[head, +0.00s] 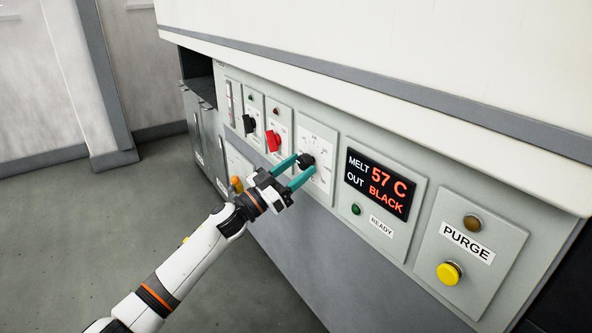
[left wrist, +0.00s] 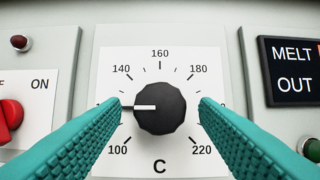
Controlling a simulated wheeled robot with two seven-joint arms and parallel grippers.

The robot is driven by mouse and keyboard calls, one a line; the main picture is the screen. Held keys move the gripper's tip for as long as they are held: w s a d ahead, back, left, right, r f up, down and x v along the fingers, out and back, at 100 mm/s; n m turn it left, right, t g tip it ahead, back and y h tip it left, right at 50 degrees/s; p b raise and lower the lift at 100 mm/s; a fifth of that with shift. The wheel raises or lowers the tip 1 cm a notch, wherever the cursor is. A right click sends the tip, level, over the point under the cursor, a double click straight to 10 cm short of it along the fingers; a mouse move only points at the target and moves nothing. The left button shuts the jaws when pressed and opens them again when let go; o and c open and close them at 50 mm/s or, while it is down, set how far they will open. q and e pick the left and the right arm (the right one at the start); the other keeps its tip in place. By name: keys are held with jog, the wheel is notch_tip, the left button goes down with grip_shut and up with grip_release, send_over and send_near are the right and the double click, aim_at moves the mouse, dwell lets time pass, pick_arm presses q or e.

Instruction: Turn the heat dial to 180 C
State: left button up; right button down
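The heat dial is a round black knob (left wrist: 167,117) with a white pointer bar, on a white scale plate (left wrist: 160,45) marked from 100 to 220 C. The pointer points left, at the mark between 100 and 140, whose label is mostly hidden by a finger. In the head view the dial (head: 307,159) sits on the panel left of the display. My left gripper (left wrist: 158,103) is open, with a teal finger on each side of the knob and a visible gap on both sides. I cannot tell whether the fingertips reach the knob's depth. My right gripper is not in view.
The display (head: 379,183) reads MELT 57 C, OUT BLACK, above a green READY lamp (head: 356,209). A red switch knob (head: 273,140) and a black knob (head: 249,124) sit left of the dial. A yellow PURGE button (head: 449,272) is at right. A pale housing overhangs the panel.

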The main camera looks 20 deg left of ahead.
pick_arm(q)
jog(key=c, duration=0.9)
jog(key=shift+m, duration=0.4)
